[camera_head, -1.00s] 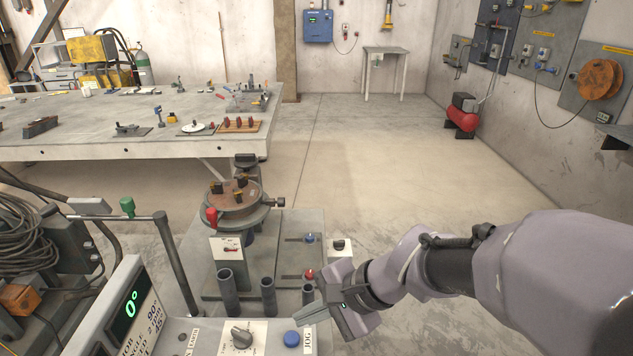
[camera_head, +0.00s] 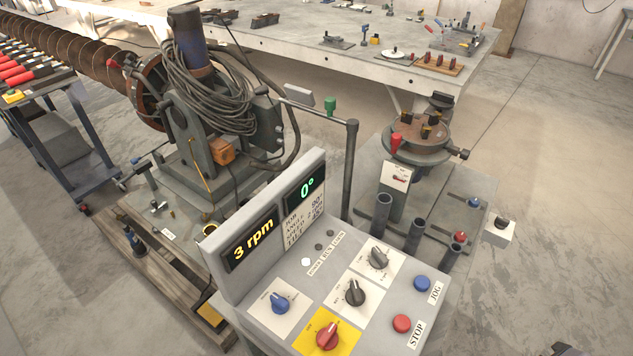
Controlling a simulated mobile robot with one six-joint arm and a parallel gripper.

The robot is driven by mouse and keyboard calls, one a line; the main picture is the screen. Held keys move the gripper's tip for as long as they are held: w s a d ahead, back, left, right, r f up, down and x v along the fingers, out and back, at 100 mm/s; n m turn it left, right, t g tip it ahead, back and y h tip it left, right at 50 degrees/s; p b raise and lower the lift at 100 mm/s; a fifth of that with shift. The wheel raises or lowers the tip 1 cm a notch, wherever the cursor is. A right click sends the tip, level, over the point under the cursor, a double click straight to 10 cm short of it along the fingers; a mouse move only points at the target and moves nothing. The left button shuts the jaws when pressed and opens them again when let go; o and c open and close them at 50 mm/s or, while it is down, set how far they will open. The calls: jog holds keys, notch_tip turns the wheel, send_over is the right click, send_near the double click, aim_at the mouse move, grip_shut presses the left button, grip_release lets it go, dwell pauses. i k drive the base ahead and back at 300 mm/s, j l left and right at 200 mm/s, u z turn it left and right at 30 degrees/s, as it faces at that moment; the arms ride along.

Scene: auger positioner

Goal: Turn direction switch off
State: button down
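The small labels are too blurred to tell which knob is the direction switch or where each pointer stands. Its displays read "3 rpm" (camera_head: 254,239) and "0°" (camera_head: 306,188). My gripper is not clearly seen; only a small dark shape shows at the bottom right edge.
A blue JOG button (camera_head: 422,284) and a red STOP button (camera_head: 402,323) sit at the panel's right. A positioner with cables (camera_head: 205,100) stands behind left. A round turntable (camera_head: 418,138) and upright tubes (camera_head: 382,212) stand behind right.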

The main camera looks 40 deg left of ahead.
aim_at(355, 295)
jog(key=u, duration=1.6)
jog(key=k+l, duration=0.15)
